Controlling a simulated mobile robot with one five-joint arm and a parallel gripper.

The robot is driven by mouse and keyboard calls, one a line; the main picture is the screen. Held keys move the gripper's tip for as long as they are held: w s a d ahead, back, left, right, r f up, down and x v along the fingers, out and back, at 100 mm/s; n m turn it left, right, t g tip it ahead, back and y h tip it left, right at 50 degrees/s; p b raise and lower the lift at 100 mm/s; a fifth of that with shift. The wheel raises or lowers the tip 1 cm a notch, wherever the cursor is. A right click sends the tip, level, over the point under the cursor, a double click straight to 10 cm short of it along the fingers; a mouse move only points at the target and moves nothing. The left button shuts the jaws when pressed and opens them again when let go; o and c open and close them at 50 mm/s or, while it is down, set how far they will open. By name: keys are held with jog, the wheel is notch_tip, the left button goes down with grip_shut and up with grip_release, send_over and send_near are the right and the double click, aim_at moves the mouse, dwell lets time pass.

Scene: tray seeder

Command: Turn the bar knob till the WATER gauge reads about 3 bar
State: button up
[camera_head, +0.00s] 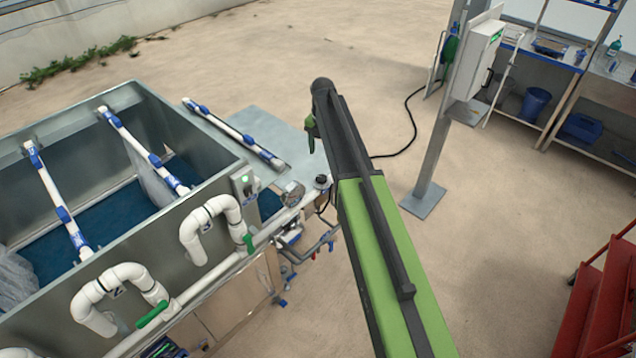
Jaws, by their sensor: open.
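A small round gauge (293,194) sits by the pipework at the right end of the tank; its face is too small to read, and I cannot tell if it is the WATER gauge. A small dark knob-like part (321,182) stands just right of it; I cannot tell if it is the bar knob. My green and black arm reaches up from the bottom right. My gripper (310,132) hangs at its far end, small and partly hidden, open and apart from the gauge and the knob-like part in the picture.
A grey tank (215,245) with white pipes and green-handled valves fills the left. A grey post (436,130) carries a control box (478,62) and a black cable on the floor. Red steps (590,310) stand at right, shelves at the back right.

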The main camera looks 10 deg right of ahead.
aim_at(322, 177)
notch_tip(322, 177, down, 13)
jog(key=b, duration=1.1)
jog(key=shift+r, duration=0.25)
